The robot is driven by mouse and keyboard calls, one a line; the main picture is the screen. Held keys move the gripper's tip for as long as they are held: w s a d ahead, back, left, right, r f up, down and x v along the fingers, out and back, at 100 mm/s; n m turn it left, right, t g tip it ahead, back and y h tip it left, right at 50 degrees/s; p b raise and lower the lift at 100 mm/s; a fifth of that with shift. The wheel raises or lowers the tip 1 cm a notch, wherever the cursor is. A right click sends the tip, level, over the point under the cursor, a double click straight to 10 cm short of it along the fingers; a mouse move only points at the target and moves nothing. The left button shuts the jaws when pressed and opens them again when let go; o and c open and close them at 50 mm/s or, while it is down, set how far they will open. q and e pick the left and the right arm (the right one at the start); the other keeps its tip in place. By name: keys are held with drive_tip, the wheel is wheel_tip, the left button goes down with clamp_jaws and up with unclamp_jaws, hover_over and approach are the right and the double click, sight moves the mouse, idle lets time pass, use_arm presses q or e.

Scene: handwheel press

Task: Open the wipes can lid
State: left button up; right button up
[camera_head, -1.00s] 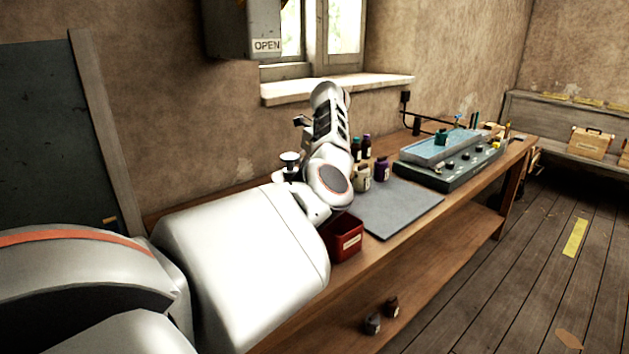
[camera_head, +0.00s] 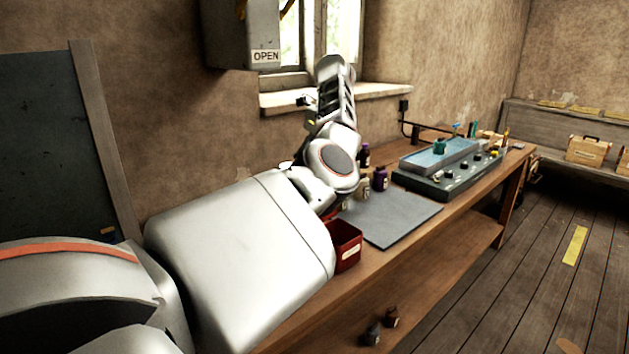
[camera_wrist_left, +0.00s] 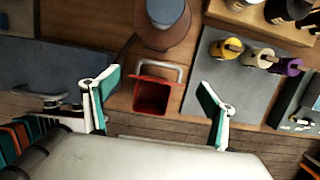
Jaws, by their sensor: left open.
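The wipes can is a red, square box with a pale label (camera_head: 346,246) on the bench, partly hidden by my left arm in the head view. In the left wrist view the can (camera_wrist_left: 152,97) shows its dark red interior, so its top is open. A red edge with a grey loop handle (camera_wrist_left: 160,67) stands along its far side, seemingly the lid raised and seen nearly edge-on. My left gripper (camera_wrist_left: 157,82) is open, its two green-padded fingers apart on either side of the can in the picture, holding nothing. My right gripper is not in view.
A grey mat (camera_head: 395,219) lies right of the can, with several bottles (camera_head: 381,178) behind it. A grey machine with a blue top (camera_head: 446,166) stands further right. In the wrist view a round, dark-topped object (camera_wrist_left: 165,20) stands just beyond the can. The mat's front is clear.

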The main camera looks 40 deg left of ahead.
use_arm(q)
drive_tip(key=shift+v, duration=1.55)
drive_tip(key=shift+f, duration=0.1)
